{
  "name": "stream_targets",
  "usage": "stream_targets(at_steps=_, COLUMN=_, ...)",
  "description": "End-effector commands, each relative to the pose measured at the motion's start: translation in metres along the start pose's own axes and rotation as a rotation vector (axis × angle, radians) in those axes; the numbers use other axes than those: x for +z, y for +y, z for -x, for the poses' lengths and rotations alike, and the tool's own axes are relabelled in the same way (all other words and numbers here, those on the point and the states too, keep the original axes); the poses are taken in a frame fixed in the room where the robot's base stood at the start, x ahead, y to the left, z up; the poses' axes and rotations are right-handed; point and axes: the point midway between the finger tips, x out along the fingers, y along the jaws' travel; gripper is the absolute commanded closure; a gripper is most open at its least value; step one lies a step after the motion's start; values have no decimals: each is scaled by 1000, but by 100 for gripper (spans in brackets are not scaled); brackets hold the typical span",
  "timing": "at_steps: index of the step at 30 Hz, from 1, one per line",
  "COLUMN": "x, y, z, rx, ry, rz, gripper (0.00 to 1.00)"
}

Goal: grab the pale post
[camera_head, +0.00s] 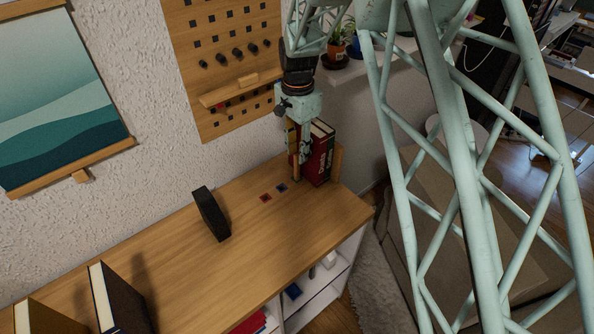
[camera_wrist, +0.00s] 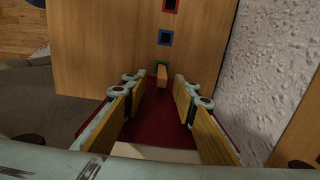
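The pale post (camera_wrist: 162,77) is a short, light wooden peg standing at a green-framed square socket on the desk. In the wrist view it shows just beyond and between my fingertips. My gripper (camera_wrist: 160,88) is open, with a yellow-padded finger on each side and clear space between them. In the head view my gripper (camera_head: 299,152) points down beside the red book, and a pale upright strip (camera_head: 296,170) under it seems to be the post. I cannot tell whether the fingers are level with the post's top.
A red book (camera_head: 319,160) stands right beside my gripper; its cover (camera_wrist: 158,120) shows between the fingers. Red (camera_head: 266,197) and blue (camera_head: 282,187) sockets lie nearby on the desk (camera_head: 180,270). A black block (camera_head: 211,214) stands further left. The pegboard wall is close behind.

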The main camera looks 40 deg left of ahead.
Motion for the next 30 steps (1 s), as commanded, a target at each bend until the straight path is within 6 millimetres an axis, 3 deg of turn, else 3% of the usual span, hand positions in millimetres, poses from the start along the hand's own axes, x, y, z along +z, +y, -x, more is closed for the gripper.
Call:
stream_targets(at_steps=17, x=0, y=0, z=-9, rx=0, ry=0, rz=0, gripper=74)
stream_targets(at_steps=30, x=0, y=-3, z=-45, rx=1, ry=-1, rz=0, gripper=74)
